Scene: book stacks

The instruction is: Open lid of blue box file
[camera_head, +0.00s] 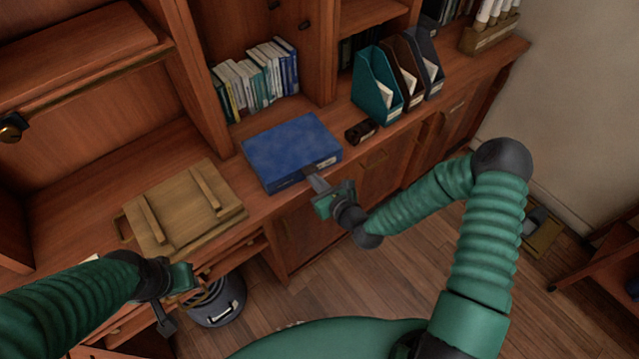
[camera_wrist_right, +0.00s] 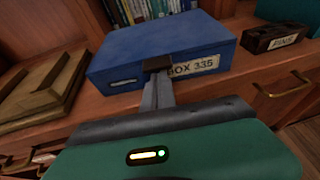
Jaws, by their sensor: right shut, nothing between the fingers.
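The blue box file (camera_head: 290,146) lies flat on the wooden counter with its lid down. Its front face carries a label reading BOX 335 in the right wrist view, where the box (camera_wrist_right: 165,48) fills the upper middle. My right gripper (camera_head: 312,176) is shut and empty, its fingertips at the box's front edge. In the right wrist view the fingertips (camera_wrist_right: 157,64) overlap the front face beside the label; whether they touch it I cannot tell. My left gripper (camera_head: 172,305) is at the lower left, away from the box; its jaw opening is unclear.
A wooden board (camera_head: 182,212) with two battens lies left of the box. A dark labelled block (camera_head: 361,131) and magazine files (camera_head: 375,85) stand to the right. Books (camera_head: 255,78) stand behind. A bucket (camera_head: 219,302) is on the floor below.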

